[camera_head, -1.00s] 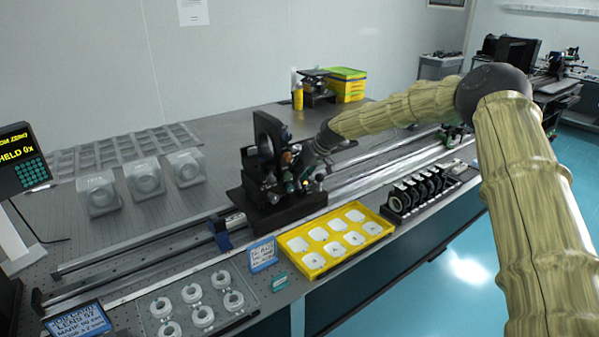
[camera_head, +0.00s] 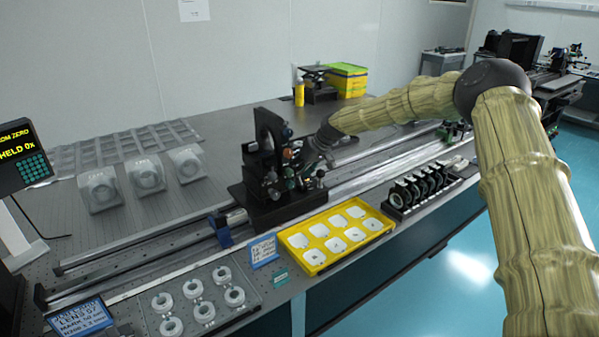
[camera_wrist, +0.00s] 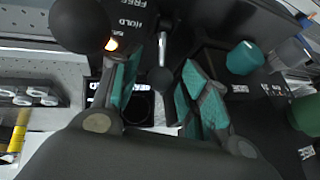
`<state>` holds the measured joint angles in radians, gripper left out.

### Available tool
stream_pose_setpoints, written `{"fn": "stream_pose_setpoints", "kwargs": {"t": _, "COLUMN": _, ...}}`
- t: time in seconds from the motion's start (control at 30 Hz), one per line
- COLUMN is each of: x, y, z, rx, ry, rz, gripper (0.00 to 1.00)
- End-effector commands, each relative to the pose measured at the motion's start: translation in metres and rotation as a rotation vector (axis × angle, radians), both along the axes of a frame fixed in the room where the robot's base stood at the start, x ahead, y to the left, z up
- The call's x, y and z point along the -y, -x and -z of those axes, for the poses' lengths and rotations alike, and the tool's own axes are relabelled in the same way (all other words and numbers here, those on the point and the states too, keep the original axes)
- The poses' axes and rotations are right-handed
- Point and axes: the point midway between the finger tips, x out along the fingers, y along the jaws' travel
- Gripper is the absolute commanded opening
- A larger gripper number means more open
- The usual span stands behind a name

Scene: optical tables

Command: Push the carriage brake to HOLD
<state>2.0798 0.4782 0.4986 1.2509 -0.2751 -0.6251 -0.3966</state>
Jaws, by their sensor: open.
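The black carriage (camera_head: 272,205) sits on the rail of the optical table. In the wrist view, a brake lever (camera_wrist: 162,50) with a dark ball knob (camera_wrist: 160,80) stands beside a plate marked FREE and HOLD (camera_wrist: 136,22). The lever's shaft lies near the HOLD lettering, but its exact setting is unclear. My gripper (camera_wrist: 160,70) is open, its teal-padded fingers on either side of the lever and knob. Whether a finger touches them I cannot tell. In the head view my gripper (camera_head: 312,168) is at the carriage's right side, its fingers hard to separate from the carriage parts.
A yellow tray (camera_head: 286,240) with white pieces and a black rack of lenses (camera_head: 425,185) stand in front of the rail. A display (camera_head: 22,150) reads HELD 0x at left.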

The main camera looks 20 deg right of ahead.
Motion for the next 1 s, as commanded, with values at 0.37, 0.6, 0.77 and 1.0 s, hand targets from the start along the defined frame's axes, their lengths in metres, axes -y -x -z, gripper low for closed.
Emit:
{"fn": "stream_pose_setpoints", "kwargs": {"t": 0.37, "x": 0.016, "y": 0.013, "z": -0.033, "rx": 0.002, "ry": -0.002, "rz": 0.002, "gripper": 0.45}}
{"fn": "stream_pose_setpoints", "kwargs": {"t": 0.6, "x": 0.028, "y": 0.023, "z": -0.055, "rx": -0.001, "ry": -0.001, "rz": 0.000, "gripper": 0.45}}
{"fn": "stream_pose_setpoints", "kwargs": {"t": 0.77, "x": 0.032, "y": 0.026, "z": -0.064, "rx": 0.000, "ry": -0.001, "rz": 0.001, "gripper": 0.45}}
{"fn": "stream_pose_setpoints", "kwargs": {"t": 1.0, "x": 0.033, "y": 0.028, "z": -0.066, "rx": -0.001, "ry": -0.001, "rz": 0.000, "gripper": 0.45}}
